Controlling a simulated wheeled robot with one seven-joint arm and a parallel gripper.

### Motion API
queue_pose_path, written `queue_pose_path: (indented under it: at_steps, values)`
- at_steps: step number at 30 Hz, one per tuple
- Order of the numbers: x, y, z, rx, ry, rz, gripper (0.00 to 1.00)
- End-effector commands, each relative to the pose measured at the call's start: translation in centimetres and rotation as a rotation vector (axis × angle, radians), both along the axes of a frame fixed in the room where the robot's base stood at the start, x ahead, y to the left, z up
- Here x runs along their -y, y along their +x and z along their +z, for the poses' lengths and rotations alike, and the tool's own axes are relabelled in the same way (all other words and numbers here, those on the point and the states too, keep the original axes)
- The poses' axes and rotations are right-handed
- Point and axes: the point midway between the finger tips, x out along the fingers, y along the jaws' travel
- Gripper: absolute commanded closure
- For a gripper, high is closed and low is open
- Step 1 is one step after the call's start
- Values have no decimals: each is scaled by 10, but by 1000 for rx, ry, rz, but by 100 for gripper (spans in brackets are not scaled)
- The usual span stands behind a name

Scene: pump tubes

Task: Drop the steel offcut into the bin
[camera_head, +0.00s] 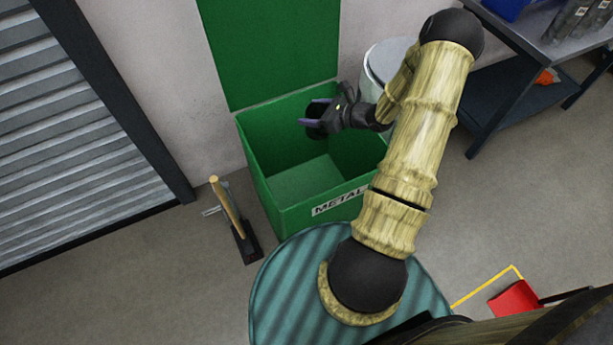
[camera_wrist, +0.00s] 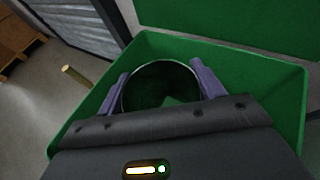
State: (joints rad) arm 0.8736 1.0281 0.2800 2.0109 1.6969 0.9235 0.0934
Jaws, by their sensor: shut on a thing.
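The steel offcut shows as a short, dark, round tube piece with a thin bright rim in the wrist view (camera_wrist: 137,92). My gripper (camera_wrist: 160,71) is shut on it, with one purple finger on each side. In the head view my gripper (camera_head: 312,111) is over the open top of the green bin, and the offcut (camera_head: 316,131) is a small dark shape at the fingers. The bin (camera_head: 268,190) has a label reading METAL on its front, and its green lid (camera_head: 268,50) stands up at the back. The visible part of its floor is bare; my arm hides its right side.
A grey-white round drum (camera_head: 388,62) stands behind the bin's right side. A brush with a wooden handle (camera_head: 226,205) is on the floor left of the bin. A dark workbench (camera_head: 545,55) is at the upper right. A red dustpan (camera_head: 515,299) lies at the lower right.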

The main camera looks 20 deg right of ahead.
Motion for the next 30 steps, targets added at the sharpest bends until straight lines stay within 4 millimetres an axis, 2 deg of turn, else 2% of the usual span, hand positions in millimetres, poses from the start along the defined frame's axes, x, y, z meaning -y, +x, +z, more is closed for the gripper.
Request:
queue_pose_path:
  at_steps: [14,30]
  values:
    - [4,-1,-3,1,1,-8,60]
    - [2,0,-57,0,0,-2,60]
